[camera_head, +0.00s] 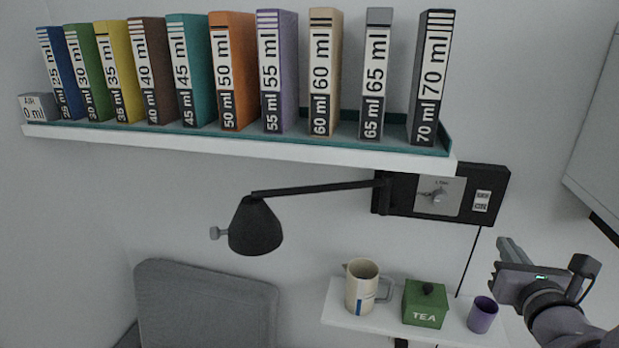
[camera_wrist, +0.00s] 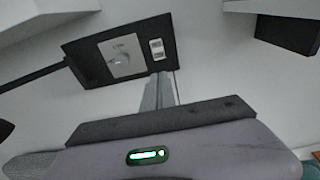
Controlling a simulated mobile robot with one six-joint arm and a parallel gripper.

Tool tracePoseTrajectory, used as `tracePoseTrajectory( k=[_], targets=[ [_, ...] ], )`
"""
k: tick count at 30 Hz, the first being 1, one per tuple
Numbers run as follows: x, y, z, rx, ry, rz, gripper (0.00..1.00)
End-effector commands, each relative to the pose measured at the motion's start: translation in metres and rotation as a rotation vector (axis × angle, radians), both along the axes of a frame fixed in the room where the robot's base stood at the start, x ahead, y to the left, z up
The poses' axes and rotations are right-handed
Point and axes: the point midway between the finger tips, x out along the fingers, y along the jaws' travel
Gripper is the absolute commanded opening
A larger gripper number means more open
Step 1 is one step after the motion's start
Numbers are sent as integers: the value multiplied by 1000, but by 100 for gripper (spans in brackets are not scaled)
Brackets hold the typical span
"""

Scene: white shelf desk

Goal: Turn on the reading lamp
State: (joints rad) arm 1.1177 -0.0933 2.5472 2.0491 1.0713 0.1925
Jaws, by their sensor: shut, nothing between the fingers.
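The black reading lamp (camera_head: 255,226) hangs from a long thin arm at mid-picture in the head view, with a small grey knob (camera_head: 215,233) on its left side. The arm runs to a black wall panel (camera_head: 490,190) below the shelf. The panel carries a light plate with a dial (camera_head: 437,195) and a small white two-part switch (camera_head: 481,200). The panel (camera_wrist: 85,66), dial (camera_wrist: 122,56) and switch (camera_wrist: 157,49) also show in the wrist view. My gripper (camera_head: 504,241) is shut and empty, below and right of the panel, apart from it. Its fingers (camera_wrist: 159,78) point toward the panel in the wrist view.
A white shelf (camera_head: 250,145) with several labelled binders spans above. Below the panel, a small white ledge (camera_head: 345,318) holds a jug (camera_head: 361,288), a green TEA box (camera_head: 425,303) and a purple cup (camera_head: 482,315). A grey chair (camera_head: 205,300) stands at lower left.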

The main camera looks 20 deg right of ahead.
Motion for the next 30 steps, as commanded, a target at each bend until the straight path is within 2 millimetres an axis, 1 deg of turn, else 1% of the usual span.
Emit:
tracePoseTrajectory(
  k=[5,7,8,10,18,21,25,30],
  targets=[
    [14,-6,7,8,1,7,0],
    [21,-10,6,9,4,3,0],
    [26,-13,3,4,2,3,0],
    [41,-21,-5,-1,2,4,0],
    [91,-49,-13,-2,2,3,0],
    [105,-57,-15,-2,2,2,0],
    [117,-63,-16,-2,1,2,0],
    [122,-66,-17,-1,2,1,0]
  ],
)
